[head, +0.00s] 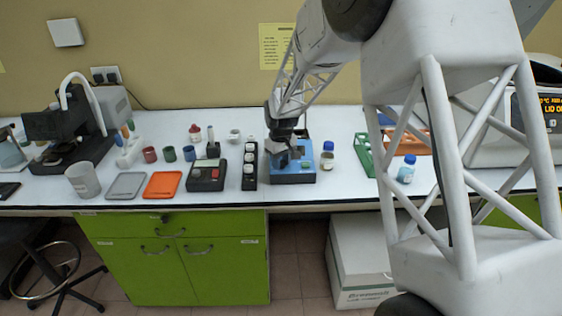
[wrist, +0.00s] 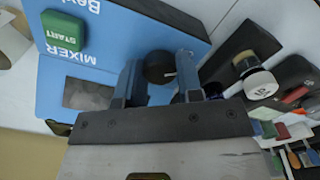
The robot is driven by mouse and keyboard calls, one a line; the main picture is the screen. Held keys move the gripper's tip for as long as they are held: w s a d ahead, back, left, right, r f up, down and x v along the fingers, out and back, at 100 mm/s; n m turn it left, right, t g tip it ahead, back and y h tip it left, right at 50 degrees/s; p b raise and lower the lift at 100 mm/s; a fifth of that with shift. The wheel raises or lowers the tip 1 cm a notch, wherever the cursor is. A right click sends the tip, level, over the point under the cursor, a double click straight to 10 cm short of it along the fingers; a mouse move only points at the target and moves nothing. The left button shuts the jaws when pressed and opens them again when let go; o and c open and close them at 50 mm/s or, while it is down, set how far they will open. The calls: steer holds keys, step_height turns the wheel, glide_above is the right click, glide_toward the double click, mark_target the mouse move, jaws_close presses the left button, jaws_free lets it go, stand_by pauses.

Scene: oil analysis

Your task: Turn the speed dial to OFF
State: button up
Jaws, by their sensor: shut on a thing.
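The blue mixer (head: 293,178) stands on the bench in the head view; it also fills much of the wrist view (wrist: 120,40), with "MIXER" lettering. Its black speed dial (wrist: 157,66) sits between the two fingers of my gripper (wrist: 160,84), which is shut on it. A short white mark shows on the dial's right side. No OFF label can be read. In the head view my gripper (head: 284,152) hides the dial.
A row of white-capped vials in a black rack (head: 249,180) stands close left of the mixer. A green rack (head: 362,155) is farther right. A black box with buttons (head: 206,177) stands beyond the vials.

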steer(key=shift+n, duration=1.1)
steer(key=o, duration=0.9)
steer(key=shift+r, duration=0.15)
steer(key=shift+r, duration=3.8)
